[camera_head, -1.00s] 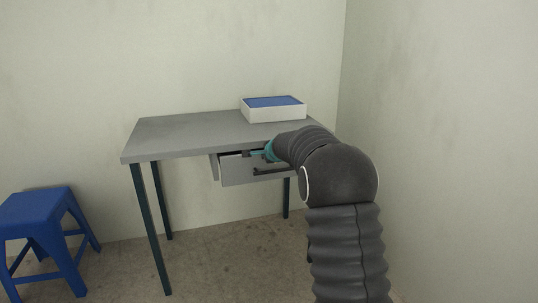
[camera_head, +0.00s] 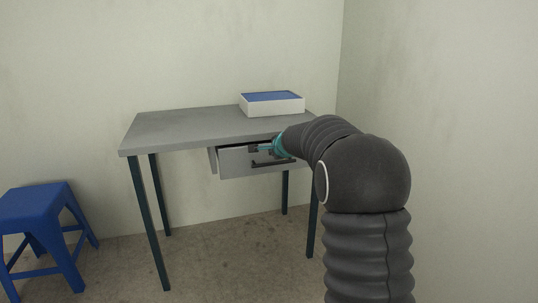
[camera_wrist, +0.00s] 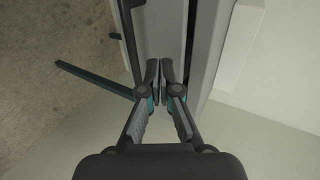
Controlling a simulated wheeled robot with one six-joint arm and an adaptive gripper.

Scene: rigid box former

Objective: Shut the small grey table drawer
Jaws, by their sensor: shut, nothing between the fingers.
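The grey table drawer (camera_head: 234,165) hangs under the front edge of the table and stands partly open; its side wall shows at the left. A dark bar handle (camera_head: 272,162) crosses its front, and shows in the wrist view (camera_wrist: 130,40). My gripper (camera_head: 255,149) is at the upper part of the drawer front, just above the handle. In the wrist view my gripper (camera_wrist: 160,76) has its fingertips together and empty, close against the drawer front (camera_wrist: 157,28). I cannot tell whether they touch it.
The grey table (camera_head: 170,127) stands on dark teal legs near the wall. A white box with a blue top (camera_head: 272,109) sits on the table's back right. A blue stool (camera_head: 35,205) stands at the left. The floor before the table is open.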

